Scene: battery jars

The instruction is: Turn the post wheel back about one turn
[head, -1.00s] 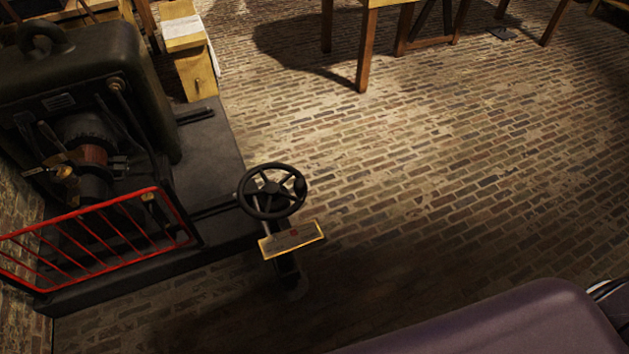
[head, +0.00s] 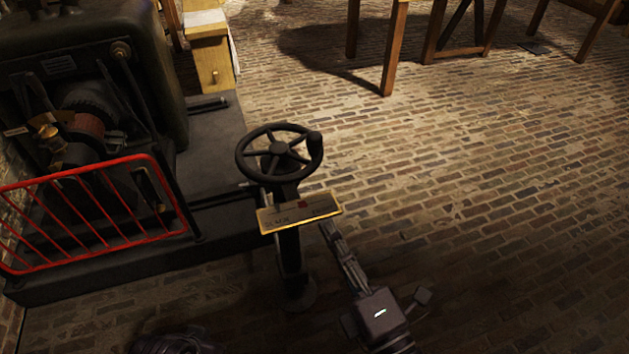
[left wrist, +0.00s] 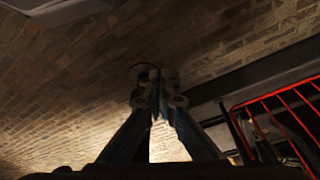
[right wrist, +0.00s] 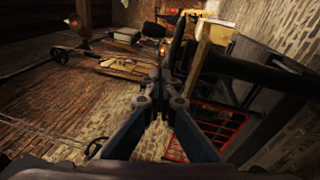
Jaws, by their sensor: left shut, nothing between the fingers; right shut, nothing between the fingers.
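The black spoked post wheel (head: 281,148) is in the head view, left of centre, on a dark post (head: 291,260). Its knob (head: 314,139) is at the rim's right side. A brass-edged plate (head: 299,212) is fixed to the post below the wheel. My right gripper (head: 329,229) is shut and empty, its fingertips just right of the plate and below the wheel, apart from the rim. It also shows shut in the right wrist view (right wrist: 162,88). My left gripper (left wrist: 158,85) is shut and empty, pointing over brick floor in the left wrist view.
A red railing (head: 95,215) and a dark machine (head: 120,60) on a low grey base stand left of the wheel. Wooden table legs (head: 396,50) are at the back. The brick floor (head: 480,200) at the right is clear.

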